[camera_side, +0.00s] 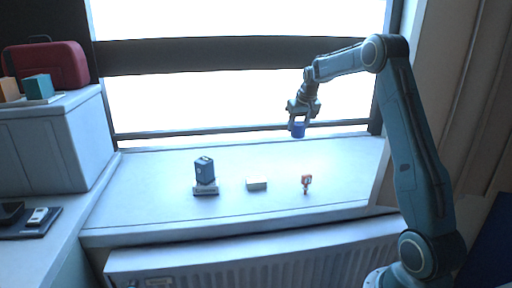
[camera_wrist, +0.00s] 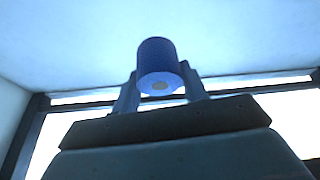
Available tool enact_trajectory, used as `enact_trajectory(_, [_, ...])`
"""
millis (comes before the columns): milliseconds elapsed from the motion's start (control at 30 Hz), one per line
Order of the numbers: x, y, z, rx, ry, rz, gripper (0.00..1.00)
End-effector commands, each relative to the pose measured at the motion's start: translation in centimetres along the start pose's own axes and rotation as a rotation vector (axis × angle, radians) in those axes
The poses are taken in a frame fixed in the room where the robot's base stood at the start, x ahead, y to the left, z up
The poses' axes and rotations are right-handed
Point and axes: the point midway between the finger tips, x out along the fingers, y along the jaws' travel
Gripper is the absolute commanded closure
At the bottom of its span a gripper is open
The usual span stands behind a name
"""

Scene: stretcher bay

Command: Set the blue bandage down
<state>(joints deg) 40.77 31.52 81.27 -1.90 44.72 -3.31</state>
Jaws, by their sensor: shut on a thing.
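The blue bandage (camera_side: 297,130) is a small blue roll held in my gripper (camera_side: 299,119), above the far right part of the white sill and apart from it. In the wrist view the blue bandage (camera_wrist: 158,62) sits between the two fingers of my gripper (camera_wrist: 160,88), with its round end and pale core showing. My gripper is shut on it. In the side view the fingers partly cover its upper part.
A red case (camera_side: 45,64) sits on the cabinet at left. The sill's right part is mostly clear.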

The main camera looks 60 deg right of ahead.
Motion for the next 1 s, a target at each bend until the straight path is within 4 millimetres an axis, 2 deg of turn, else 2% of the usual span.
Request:
enact_trajectory(400, [7.5, -0.1, 3.2, 0.0, -0.005, -0.001, 0.79])
enact_trajectory(600, [10.4, -0.1, 4.3, 0.0, -0.003, 0.0, 0.79])
enact_trajectory(733, [11.3, -0.1, 4.7, 0.0, -0.001, 0.0, 0.79])
enact_trajectory(1000, [11.7, -0.1, 4.8, 0.0, 0.0, 0.0, 0.79])
